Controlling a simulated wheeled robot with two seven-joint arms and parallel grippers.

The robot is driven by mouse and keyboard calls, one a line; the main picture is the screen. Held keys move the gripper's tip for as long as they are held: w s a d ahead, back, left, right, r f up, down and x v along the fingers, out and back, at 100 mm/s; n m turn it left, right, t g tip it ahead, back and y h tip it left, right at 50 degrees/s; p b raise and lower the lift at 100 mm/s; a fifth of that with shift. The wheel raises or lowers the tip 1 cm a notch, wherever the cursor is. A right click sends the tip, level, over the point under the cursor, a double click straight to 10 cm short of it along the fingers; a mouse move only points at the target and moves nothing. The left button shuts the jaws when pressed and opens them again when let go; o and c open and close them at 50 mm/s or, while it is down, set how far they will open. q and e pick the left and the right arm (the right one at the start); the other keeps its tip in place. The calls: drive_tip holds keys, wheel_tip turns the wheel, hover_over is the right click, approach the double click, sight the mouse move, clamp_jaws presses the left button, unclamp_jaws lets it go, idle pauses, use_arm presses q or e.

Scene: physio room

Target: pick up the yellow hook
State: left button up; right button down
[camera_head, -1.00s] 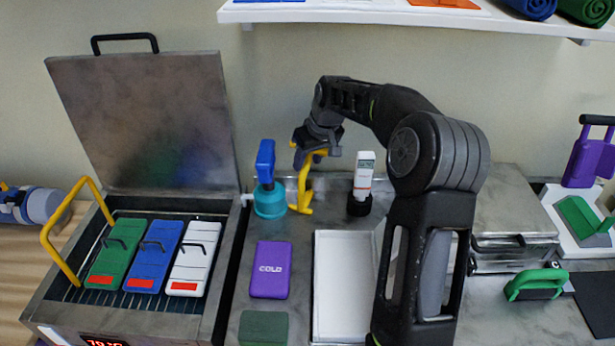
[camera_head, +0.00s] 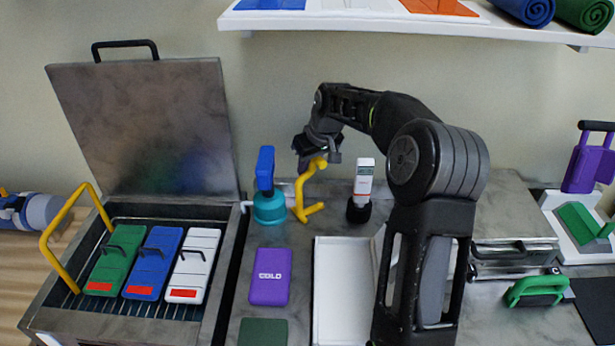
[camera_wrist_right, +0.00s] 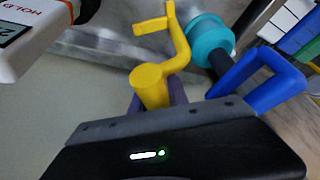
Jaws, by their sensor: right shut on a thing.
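The yellow hook (camera_head: 302,194) is at the back of the counter, between a teal and blue tool and a white thermometer-like device. My right gripper (camera_head: 311,160) is shut on the upper end of the hook, reaching in from above. In the right wrist view the hook (camera_wrist_right: 166,60) runs away from the dark fingers (camera_wrist_right: 150,100), its round end between them. I cannot tell whether its lower end touches the counter. My left gripper is not in view.
The teal and blue tool (camera_head: 267,190) stands close on the left, the white device (camera_head: 362,188) on the right. In front are a purple COLD pack (camera_head: 270,276) and a white tray (camera_head: 327,291). An open metal heater (camera_head: 216,290) is at the left. A shelf (camera_head: 350,14) hangs above.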

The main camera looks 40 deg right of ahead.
drive_tip(key=r, duration=0.2)
drive_tip(key=r+b, duration=0.1)
drive_tip(key=r, duration=0.1)
drive_tip(key=r+b, duration=0.1)
drive_tip(key=r, duration=0.2)
drive_tip(key=shift+s+a, duration=0.25)
drive_tip(key=shift+s, duration=0.05)
drive_tip(key=s+a+b, duration=0.5)
drive_tip(key=s+a, duration=0.7)
drive_tip(key=s, duration=0.2)
drive_tip(key=shift+s+a+b, duration=0.2)
drive_tip(key=shift+s+b, duration=0.15)
idle(0.4)
